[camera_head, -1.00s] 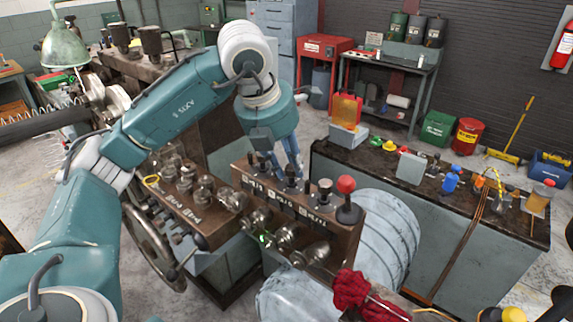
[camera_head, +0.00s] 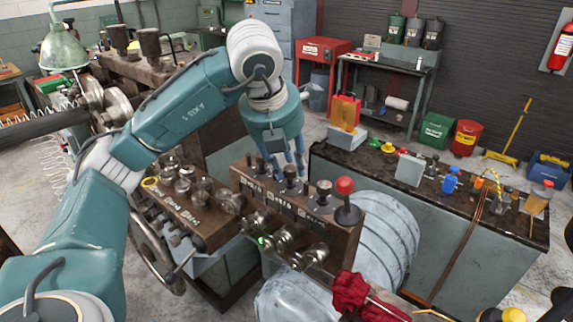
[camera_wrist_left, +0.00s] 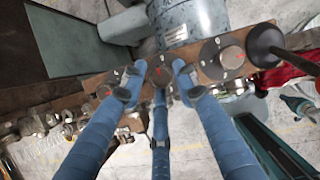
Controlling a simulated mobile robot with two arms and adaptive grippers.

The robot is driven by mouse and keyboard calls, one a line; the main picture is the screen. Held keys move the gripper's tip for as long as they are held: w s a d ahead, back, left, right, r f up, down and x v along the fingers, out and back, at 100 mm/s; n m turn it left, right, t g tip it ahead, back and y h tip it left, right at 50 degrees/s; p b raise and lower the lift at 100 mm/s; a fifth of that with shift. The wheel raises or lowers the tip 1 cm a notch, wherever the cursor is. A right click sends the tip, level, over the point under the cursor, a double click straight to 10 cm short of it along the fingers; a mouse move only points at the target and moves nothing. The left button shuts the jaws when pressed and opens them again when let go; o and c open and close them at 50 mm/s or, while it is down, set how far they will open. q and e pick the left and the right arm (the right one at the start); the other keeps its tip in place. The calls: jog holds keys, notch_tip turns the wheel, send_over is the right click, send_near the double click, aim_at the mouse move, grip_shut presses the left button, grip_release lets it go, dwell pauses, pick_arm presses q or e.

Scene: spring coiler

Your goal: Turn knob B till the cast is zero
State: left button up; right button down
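The control box (camera_head: 340,240) stands at the centre of the head view with a row of knobs on its top. A middle knob (camera_head: 289,174) stands between a left knob and a right knob (camera_head: 323,190); their lettering is too small to read, so I cannot tell which is B. My left gripper (camera_head: 292,165) points down at this row from behind. In the left wrist view its three blue fingers (camera_wrist_left: 158,85) are spread around the middle knob (camera_wrist_left: 160,73), which has a red mark. Contact with the knob is unclear. My right gripper is not in view.
A red-topped lever (camera_head: 346,188) stands right of the knobs. Round metal fittings (camera_head: 285,237) and a green light are on the box's front. A second box (camera_head: 190,215) with fittings and a handwheel (camera_head: 152,250) are at left. A red cloth (camera_head: 352,292) lies at front right.

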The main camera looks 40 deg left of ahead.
pick_arm(q)
jog(key=shift+o, duration=0.9)
jog(key=shift+w+d, duration=0.2)
jog(key=v, duration=1.2)
